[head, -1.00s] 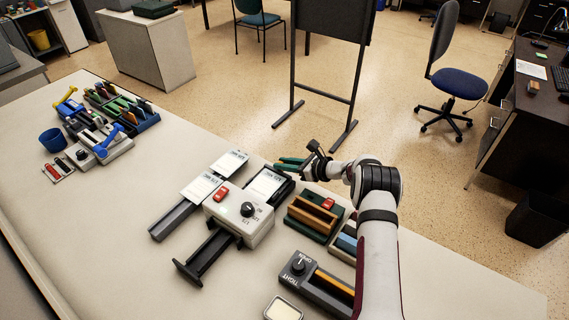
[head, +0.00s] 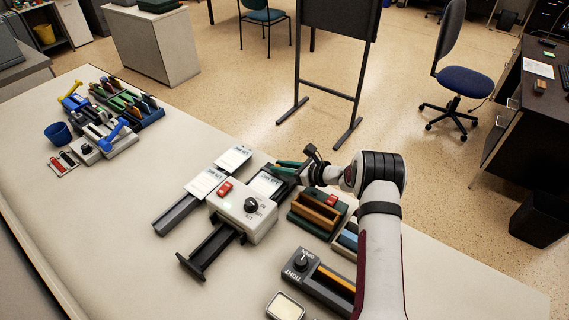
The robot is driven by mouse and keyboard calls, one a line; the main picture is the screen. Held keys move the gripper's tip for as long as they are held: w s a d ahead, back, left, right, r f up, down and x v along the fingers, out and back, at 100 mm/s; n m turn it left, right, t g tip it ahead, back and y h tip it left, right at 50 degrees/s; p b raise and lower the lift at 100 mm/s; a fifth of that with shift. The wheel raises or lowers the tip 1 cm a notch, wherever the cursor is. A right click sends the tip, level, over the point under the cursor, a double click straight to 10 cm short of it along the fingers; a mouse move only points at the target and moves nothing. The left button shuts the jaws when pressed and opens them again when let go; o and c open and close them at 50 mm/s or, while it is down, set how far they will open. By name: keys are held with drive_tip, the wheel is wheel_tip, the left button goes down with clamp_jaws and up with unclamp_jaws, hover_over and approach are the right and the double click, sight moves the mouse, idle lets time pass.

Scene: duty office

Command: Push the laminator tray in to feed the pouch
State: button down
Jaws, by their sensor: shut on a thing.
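The laminator (head: 236,216) is a pale box with a red switch and a black dial, standing mid-table. Its dark tray (head: 281,196) sticks out at the back right, carrying a white printed pouch (head: 265,184) that partly shows behind the body. My gripper (head: 287,169), with green showing at its fingers, is at the tray's outer end. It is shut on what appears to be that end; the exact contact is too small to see. A dark T-ended support (head: 208,249) reaches out from the laminator's front left.
Left of the laminator, a grey rail (head: 178,212) holds white printed sheets. A green tray with a wooden block (head: 316,210) and a dial box (head: 302,262) stand close on the right. Organisers and a blue cup (head: 58,134) sit far left. The left front table is clear.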

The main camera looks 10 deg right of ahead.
drive_tip(key=c, duration=0.8)
unclamp_jaws()
drive_tip(key=shift+o, duration=0.2)
drive_tip(key=v, duration=1.6)
drive_tip(key=shift+w+a, duration=0.1)
